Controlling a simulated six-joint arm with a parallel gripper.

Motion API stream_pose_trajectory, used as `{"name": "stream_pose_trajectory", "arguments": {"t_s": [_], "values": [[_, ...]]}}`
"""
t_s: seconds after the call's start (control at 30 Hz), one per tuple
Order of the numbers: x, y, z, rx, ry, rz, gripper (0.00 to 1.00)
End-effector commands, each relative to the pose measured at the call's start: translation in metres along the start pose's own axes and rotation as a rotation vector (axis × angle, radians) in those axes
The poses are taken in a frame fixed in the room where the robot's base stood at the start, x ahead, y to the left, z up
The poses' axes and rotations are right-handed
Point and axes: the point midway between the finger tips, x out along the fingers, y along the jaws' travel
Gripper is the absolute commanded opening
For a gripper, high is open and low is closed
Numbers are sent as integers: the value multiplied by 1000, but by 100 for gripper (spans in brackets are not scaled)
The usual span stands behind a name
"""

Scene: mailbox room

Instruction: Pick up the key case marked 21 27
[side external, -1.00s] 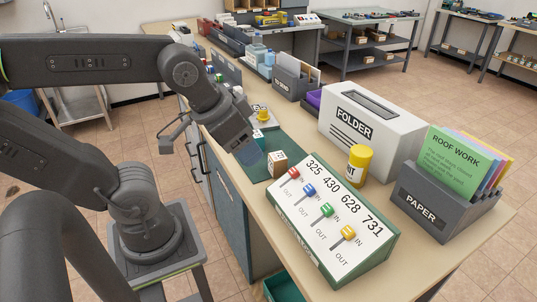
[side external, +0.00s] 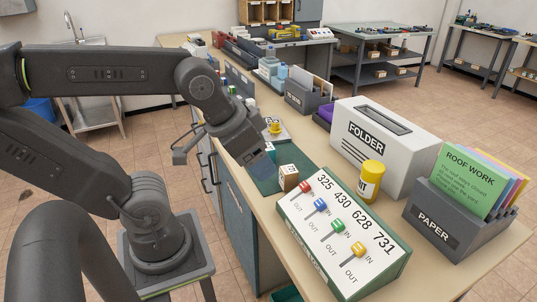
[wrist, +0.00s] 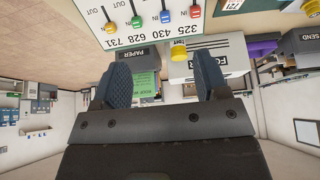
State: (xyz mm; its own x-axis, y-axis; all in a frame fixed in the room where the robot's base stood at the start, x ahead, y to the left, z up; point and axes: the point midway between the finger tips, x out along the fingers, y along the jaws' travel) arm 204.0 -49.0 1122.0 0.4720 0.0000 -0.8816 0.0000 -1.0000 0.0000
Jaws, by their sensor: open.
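A small brown block-shaped case (side external: 288,177) with pale faces and dark marks stands on the green mat (side external: 268,182); its marks are too small to read in the side view. In the wrist view, part of a brown item with a white label (wrist: 231,4) shows at the top edge, cut off, so I cannot confirm 21 27. My gripper (side external: 264,158) is just left of and above the brown case in the side view, apart from it. Its two blue fingers are spread with nothing between them in the wrist view (wrist: 160,82).
A lever panel (side external: 340,235) with coloured knobs stands right in front of the brown case. A yellow cylinder (side external: 369,180), a folder box (side external: 385,135) and a paper holder (side external: 440,225) stand farther right. A yellow item (side external: 274,128) lies behind the case.

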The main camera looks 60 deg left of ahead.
Motion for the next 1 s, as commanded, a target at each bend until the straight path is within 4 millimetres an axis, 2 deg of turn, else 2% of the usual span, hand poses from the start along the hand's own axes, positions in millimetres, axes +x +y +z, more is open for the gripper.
{"name": "stream_pose_trajectory", "arguments": {"t_s": [0.27, 0.37, 0.47, 0.57, 0.67, 0.8, 0.9, 1.0], "values": [[0, 0, -1, -4, -1, -1, 72], [2, -6, -9, -46, -17, -12, 72], [8, -19, -29, -153, -56, -39, 72], [20, -44, -58, -316, -111, -80, 72], [38, -77, -84, -498, -166, -125, 72], [69, -132, -112, -754, -235, -188, 72], [95, -177, -121, -936, -284, -234, 72], [121, -222, -123, -1108, -326, -277, 72]]}}
